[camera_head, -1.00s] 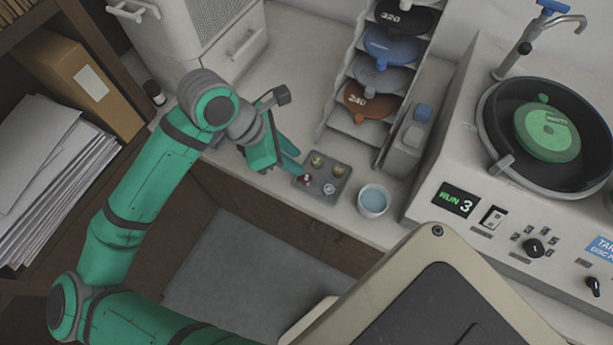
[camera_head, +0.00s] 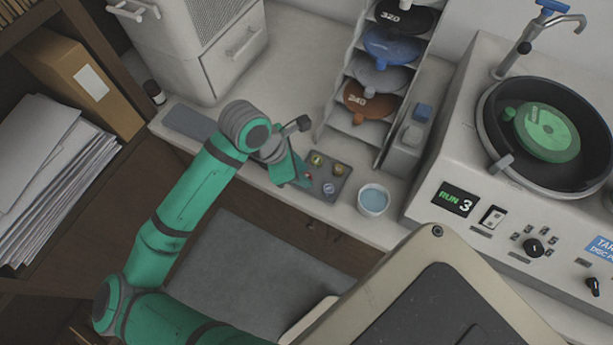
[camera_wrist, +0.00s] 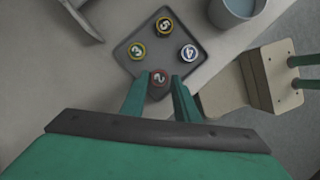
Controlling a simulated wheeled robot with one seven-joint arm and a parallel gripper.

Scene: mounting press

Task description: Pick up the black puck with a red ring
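The black puck with a red ring (camera_wrist: 159,79), marked 2, sits at the near corner of a dark square tray (camera_wrist: 150,57). The tray also shows in the head view (camera_head: 321,197). My gripper (camera_wrist: 160,77) is open, with one green finger on each side of the red-ringed puck. I cannot tell whether the fingers touch it. In the head view my gripper (camera_head: 303,180) is at the tray's left edge and the red-ringed puck (camera_head: 308,175) is partly hidden.
The tray also holds a yellow-ringed puck marked 3 (camera_wrist: 137,51), one marked 5 (camera_wrist: 165,25), and a blue-ringed one marked 4 (camera_wrist: 189,53). A cup (camera_head: 373,200) stands right of the tray. A disc rack (camera_head: 345,120) stands behind; the polishing machine (camera_head: 470,150) is at right.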

